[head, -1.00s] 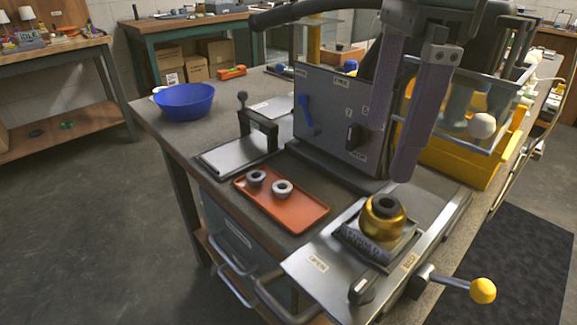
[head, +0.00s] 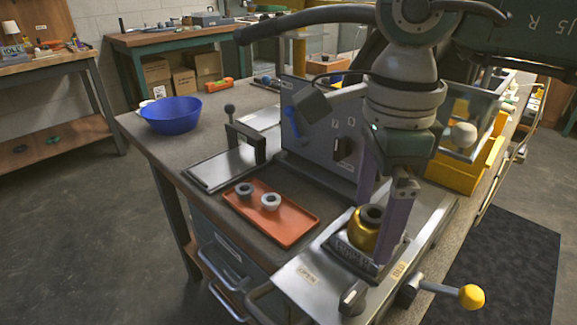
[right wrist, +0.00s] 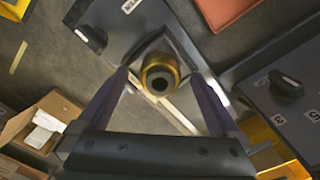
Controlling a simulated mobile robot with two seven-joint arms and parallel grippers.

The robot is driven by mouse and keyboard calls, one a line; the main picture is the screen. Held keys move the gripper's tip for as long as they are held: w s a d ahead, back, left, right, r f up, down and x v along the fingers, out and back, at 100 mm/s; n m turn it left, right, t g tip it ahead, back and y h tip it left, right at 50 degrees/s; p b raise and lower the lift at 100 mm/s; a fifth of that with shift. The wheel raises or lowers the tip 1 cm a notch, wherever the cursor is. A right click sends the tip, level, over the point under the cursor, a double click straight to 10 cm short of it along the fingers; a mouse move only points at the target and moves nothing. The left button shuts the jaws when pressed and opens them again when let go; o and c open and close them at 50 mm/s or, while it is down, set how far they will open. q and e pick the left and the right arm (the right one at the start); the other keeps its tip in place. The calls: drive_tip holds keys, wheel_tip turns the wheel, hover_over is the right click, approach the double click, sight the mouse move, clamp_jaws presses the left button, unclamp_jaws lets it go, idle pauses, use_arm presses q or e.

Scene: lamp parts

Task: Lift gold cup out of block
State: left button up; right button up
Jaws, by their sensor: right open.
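The gold cup (head: 366,238) sits in the dark block (head: 352,257) on the metal fixture plate at the front right of the bench. A dark ring shows in its top. My right gripper (head: 376,240) points down over the block, with one purple finger behind the cup and one in front at its right. In the right wrist view the gold cup (right wrist: 159,74) lies between and just beyond the two open fingers (right wrist: 170,85), with gaps on both sides. I cannot tell whether either finger touches it. My left gripper is not in view.
An orange tray (head: 290,230) with two small grey rings lies left of the fixture. A yellow-knobbed lever (head: 471,297) and a dark knob (head: 353,298) are at the plate's front. A grey control panel (head: 318,130) stands behind. A blue bowl (head: 171,114) is far left.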

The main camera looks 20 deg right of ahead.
drive_tip(key=shift+c, duration=0.2)
drive_tip(key=c, duration=1.4)
drive_tip(key=shift+r, duration=0.15)
